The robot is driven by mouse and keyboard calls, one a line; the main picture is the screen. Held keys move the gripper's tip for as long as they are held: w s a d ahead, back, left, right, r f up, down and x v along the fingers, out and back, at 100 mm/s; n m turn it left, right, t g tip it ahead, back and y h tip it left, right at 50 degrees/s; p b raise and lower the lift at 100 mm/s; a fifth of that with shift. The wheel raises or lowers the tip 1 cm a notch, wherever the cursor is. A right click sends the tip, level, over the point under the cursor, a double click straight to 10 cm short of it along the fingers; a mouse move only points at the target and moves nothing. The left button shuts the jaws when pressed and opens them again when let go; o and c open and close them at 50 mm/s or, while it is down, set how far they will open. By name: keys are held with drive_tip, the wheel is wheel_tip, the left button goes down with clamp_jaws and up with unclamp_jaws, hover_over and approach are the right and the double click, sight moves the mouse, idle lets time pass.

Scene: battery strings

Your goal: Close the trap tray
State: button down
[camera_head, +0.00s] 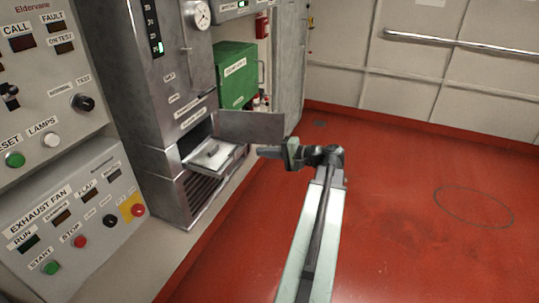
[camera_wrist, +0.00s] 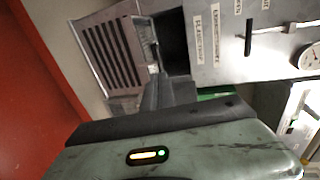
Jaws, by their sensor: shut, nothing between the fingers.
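The tray (camera_head: 216,158), a shallow light metal drawer, sticks out of a dark opening in the grey cabinet, above a louvred grille. Something pale with a small dark part lies in it. A grey flap door (camera_head: 252,127) stands swung open at the opening's right side. My gripper (camera_head: 264,152) is shut and empty, just right of the tray's outer end and below the flap; whether it touches either I cannot tell. In the wrist view my gripper (camera_wrist: 155,75) points at the cabinet front, between the grille and the dark opening.
The grey cabinet (camera_head: 150,110) carries a gauge and labels. A louvred grille (camera_head: 200,192) lies under the tray and shows in the wrist view (camera_wrist: 110,55). A green box (camera_head: 236,75) stands behind the flap. Control panels are at left. The red floor (camera_head: 420,200) to the right is clear.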

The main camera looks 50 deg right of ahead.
sight(235, 150)
drive_tip(key=b+x, duration=0.1)
drive_tip(key=x, duration=0.7)
drive_tip(key=shift+w+a+f, duration=0.1)
drive_tip(key=shift+w, duration=0.3)
